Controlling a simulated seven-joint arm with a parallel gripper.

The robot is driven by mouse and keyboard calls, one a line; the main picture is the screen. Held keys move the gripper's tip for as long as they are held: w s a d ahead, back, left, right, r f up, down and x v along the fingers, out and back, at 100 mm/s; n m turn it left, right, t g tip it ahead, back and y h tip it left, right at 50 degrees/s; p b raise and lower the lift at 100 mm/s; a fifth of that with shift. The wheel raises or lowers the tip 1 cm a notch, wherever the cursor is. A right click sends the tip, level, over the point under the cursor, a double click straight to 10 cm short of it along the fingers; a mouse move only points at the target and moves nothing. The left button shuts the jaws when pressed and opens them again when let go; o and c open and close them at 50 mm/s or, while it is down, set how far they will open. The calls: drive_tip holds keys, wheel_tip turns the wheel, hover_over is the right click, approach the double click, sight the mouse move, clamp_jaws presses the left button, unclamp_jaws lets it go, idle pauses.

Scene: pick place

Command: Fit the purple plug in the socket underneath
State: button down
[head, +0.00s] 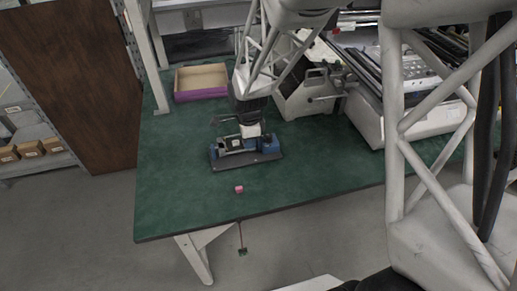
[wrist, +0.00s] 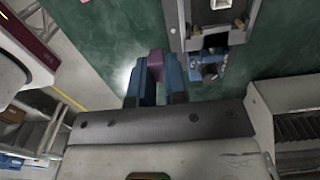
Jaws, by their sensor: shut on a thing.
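The purple plug (wrist: 156,62) is between my gripper's two blue fingers in the wrist view. My gripper (wrist: 157,75) is shut on it, and only its upper part shows. A grey fixture with blue clamp-like parts (wrist: 208,66) lies to the right of the fingers, apart from the plug in this picture. A pale square opening (wrist: 220,4) shows at its top; I cannot tell whether it is the socket. In the head view my arm's end comes down over a dark-based blue and grey device (head: 240,152); the plug and fingertips are not distinguishable there.
A small pink block (head: 239,189) lies near the front of the green table (head: 180,190). A purple-sided wooden tray (head: 201,94) stands at the back left. Grey machinery (head: 306,97) stands on the right. The left of the table is free.

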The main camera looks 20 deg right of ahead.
drive_tip(key=r, duration=0.2)
hover_over(238, 143)
drive_tip(key=shift+w+d, duration=0.1)
drive_tip(key=shift+w, duration=0.35)
drive_tip(key=shift+f, duration=0.3)
drive_tip(key=shift+f, duration=2.3)
drive_tip(key=shift+f, duration=0.65)
idle(1.0)
drive_tip(key=shift+s+f, duration=0.15)
drive_tip(key=shift+f, duration=0.25)
idle(0.5)
drive_tip(key=c, duration=1.1)
unclamp_jaws()
drive_tip(key=shift+s, duration=0.1)
drive_tip(key=shift+r, duration=0.1)
drive_tip(key=shift+w+r, duration=0.1)
drive_tip(key=shift+w, duration=0.1)
drive_tip(key=c, duration=0.3)
